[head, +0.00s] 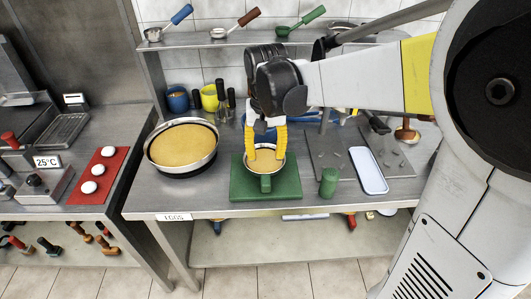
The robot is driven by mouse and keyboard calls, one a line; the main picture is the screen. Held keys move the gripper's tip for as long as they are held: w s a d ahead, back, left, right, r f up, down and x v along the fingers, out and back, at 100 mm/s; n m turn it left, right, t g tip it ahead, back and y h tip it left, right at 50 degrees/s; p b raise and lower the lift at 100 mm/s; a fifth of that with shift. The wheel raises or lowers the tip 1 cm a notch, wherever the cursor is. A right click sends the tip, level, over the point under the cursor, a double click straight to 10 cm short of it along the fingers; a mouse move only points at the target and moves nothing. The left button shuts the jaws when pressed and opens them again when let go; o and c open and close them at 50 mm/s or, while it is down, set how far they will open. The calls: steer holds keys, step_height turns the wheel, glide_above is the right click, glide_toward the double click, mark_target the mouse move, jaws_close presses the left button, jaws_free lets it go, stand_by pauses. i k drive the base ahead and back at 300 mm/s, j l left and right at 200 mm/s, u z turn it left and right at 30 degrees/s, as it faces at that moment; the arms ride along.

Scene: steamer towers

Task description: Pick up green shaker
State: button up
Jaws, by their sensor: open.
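The green shaker (328,182) is a short, dark green cylinder. It stands upright near the front edge of the steel table, just right of the green board. My gripper (266,154) has yellow fingers and points down with the fingers apart. It is to the left of the shaker, over a small round pan on the green board, and not touching the shaker. Whether the fingertips touch the pan's rim I cannot tell.
The small pan (265,168) sits on the green board (237,190). A large bowl of yellow-brown contents (182,146) stands left. A shelf with ladles (305,31) runs behind.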

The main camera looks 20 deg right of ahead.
mark_target(330, 177)
steer(key=k+l, duration=0.45)
steer(key=k, duration=0.15)
steer(key=k+l, duration=0.45)
steer(key=k, duration=0.15)
